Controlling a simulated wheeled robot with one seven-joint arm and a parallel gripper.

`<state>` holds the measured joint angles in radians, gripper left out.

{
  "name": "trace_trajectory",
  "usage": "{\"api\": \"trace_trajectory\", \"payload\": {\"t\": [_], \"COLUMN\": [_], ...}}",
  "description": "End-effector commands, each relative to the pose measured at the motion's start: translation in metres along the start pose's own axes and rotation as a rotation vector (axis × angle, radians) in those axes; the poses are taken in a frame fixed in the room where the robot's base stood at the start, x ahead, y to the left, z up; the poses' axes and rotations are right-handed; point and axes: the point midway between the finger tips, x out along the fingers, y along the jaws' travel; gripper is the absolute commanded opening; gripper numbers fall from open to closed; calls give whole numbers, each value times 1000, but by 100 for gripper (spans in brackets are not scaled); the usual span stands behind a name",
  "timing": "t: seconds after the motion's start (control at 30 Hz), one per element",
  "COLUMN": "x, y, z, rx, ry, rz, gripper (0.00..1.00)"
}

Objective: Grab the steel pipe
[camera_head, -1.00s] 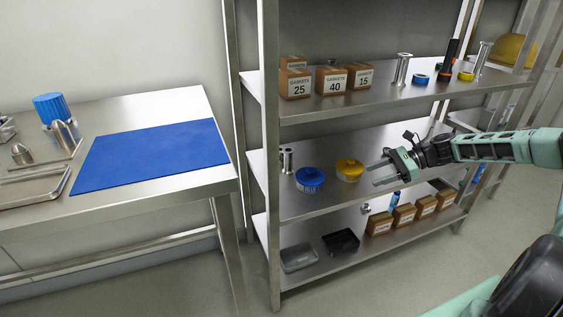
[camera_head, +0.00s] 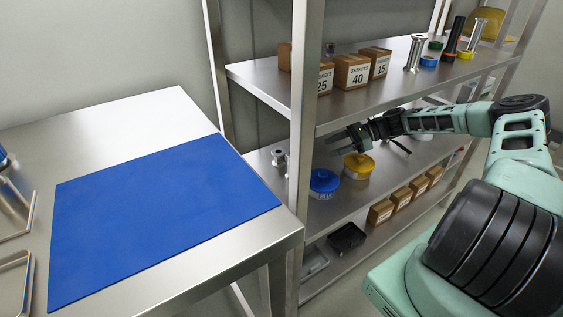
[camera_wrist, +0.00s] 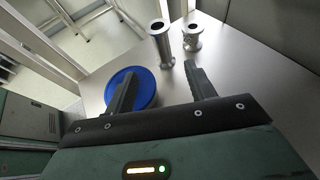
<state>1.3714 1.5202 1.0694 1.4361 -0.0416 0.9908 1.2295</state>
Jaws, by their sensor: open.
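In the wrist view, a tall flanged steel pipe (camera_wrist: 163,47) stands upright, just beyond my open fingers and roughly in line with the gap between them. A shorter flanged steel piece (camera_wrist: 192,40) stands close to its right. In the head view, steel fittings (camera_head: 279,158) show at the left end of the middle shelf (camera_head: 330,212), partly behind the rack post. My gripper (camera_head: 338,138) is open and empty, above that shelf and pointing left; it also shows in the wrist view (camera_wrist: 160,75).
A blue-lidded tub (camera_head: 322,182) sits below my gripper, beside a yellow-lidded tub (camera_head: 358,166). The rack post (camera_head: 303,130) and the top shelf (camera_head: 350,100) bound the space. Flanged steel spools (camera_head: 414,54) stand above. A blue mat (camera_head: 150,220) covers the left table.

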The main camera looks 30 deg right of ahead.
Motion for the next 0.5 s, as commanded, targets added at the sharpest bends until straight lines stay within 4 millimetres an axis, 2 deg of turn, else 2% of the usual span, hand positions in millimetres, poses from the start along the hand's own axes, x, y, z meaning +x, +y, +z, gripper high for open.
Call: {"api": "trace_trajectory", "payload": {"t": [0.5], "x": [100], "y": [1], "z": [0], "rx": [-1], "ry": [-4], "rz": [3], "gripper": [55]}}
